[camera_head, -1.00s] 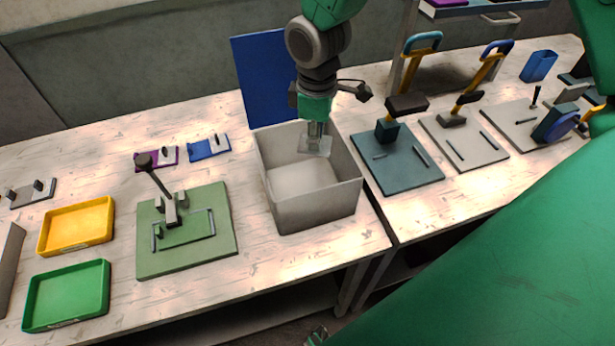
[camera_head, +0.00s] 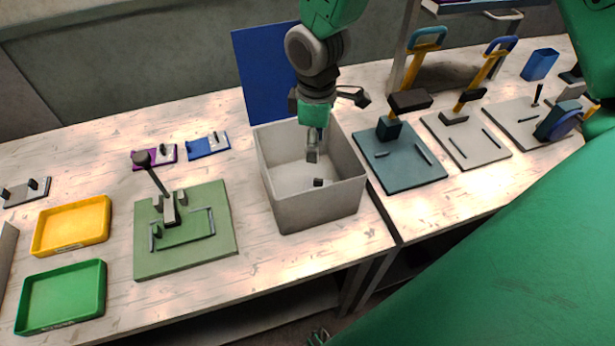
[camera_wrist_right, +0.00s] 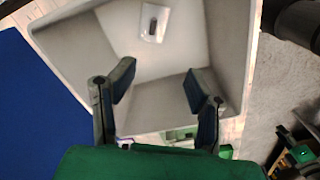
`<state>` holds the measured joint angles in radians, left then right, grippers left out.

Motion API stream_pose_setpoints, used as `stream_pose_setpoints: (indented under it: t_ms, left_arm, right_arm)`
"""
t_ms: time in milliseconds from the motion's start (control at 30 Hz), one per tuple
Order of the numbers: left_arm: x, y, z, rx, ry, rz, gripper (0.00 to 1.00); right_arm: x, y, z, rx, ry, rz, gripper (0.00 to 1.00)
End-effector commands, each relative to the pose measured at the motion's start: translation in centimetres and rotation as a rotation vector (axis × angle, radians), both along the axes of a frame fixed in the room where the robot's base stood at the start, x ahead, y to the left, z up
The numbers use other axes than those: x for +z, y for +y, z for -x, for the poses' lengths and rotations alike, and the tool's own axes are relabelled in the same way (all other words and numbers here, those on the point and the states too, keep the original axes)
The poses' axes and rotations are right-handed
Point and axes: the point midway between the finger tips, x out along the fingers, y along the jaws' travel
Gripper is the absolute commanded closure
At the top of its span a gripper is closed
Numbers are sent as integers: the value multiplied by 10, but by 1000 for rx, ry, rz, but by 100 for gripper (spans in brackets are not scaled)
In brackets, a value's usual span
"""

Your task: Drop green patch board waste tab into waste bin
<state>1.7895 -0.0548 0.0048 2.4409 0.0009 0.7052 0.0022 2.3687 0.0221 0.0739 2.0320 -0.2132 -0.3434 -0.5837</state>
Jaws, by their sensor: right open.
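The waste bin (camera_head: 318,205) is an open grey box on the bench; its inside also fills much of the right wrist view (camera_wrist_right: 170,55). A pale tab with a dark knob (camera_wrist_right: 153,24) lies on the bin floor. In the head view only its dark knob (camera_head: 319,182) shows clearly. My right gripper (camera_head: 313,155) points down into the bin above the tab. In the right wrist view its two fingers (camera_wrist_right: 160,82) are apart with nothing between them. The green patch board (camera_head: 185,257) lies on the bench left of the bin. My left gripper is not in view.
A blue upright panel (camera_head: 265,75) stands behind the bin. Yellow (camera_head: 72,226) and green (camera_head: 62,297) trays lie at the left. A dark teal board (camera_head: 405,170) with a tool lies close to the bin's right. Bare bench lies in front of the green board.

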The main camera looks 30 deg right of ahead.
Motion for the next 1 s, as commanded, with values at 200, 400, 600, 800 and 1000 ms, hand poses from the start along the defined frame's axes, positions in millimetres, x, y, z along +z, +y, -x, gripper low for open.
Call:
stream_pose_setpoints:
  t_ms: [200, 400, 600, 800, 1000]
  left_arm:
    - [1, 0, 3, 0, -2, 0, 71]
    - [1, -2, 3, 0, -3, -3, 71]
    - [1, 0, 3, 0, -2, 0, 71]
    - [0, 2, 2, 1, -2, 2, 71]
    - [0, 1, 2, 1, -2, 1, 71]
  right_arm:
    - [19, -3, -2, -1, -4, -4, 54]
    - [62, -5, -2, -1, -5, -7, 54]
    - [99, -3, -3, -1, -2, -4, 54]
    - [116, 0, -3, 0, 1, -1, 54]
    - [118, -2, -2, 0, 2, -2, 54]
